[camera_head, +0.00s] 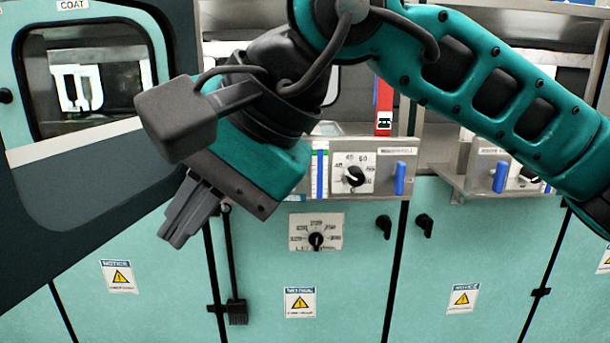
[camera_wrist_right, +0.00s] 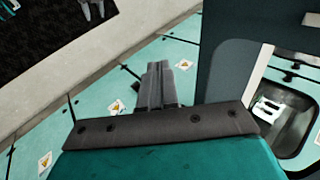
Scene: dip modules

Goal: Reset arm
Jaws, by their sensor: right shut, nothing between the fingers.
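My right arm comes in from the right in the head view, and its teal and black links cross the top of the picture. My right gripper (camera_head: 176,238) points down and to the left in front of the teal cabinet. Its grey fingers are together with nothing between them. It also shows in the right wrist view (camera_wrist_right: 155,70), where the fingers are shut and empty and apart from the cabinet. My left gripper is not in the head view.
A door (camera_head: 75,235) with a window and a "COAT" label stands at the left. Behind my gripper are a dial panel (camera_head: 354,172), a lower dial plate (camera_head: 315,232), blue handles (camera_head: 399,179) and black knobs (camera_head: 384,226). Warning labels mark the cabinet front (camera_head: 345,275). Open floor (camera_wrist_right: 70,75) shows in the wrist view.

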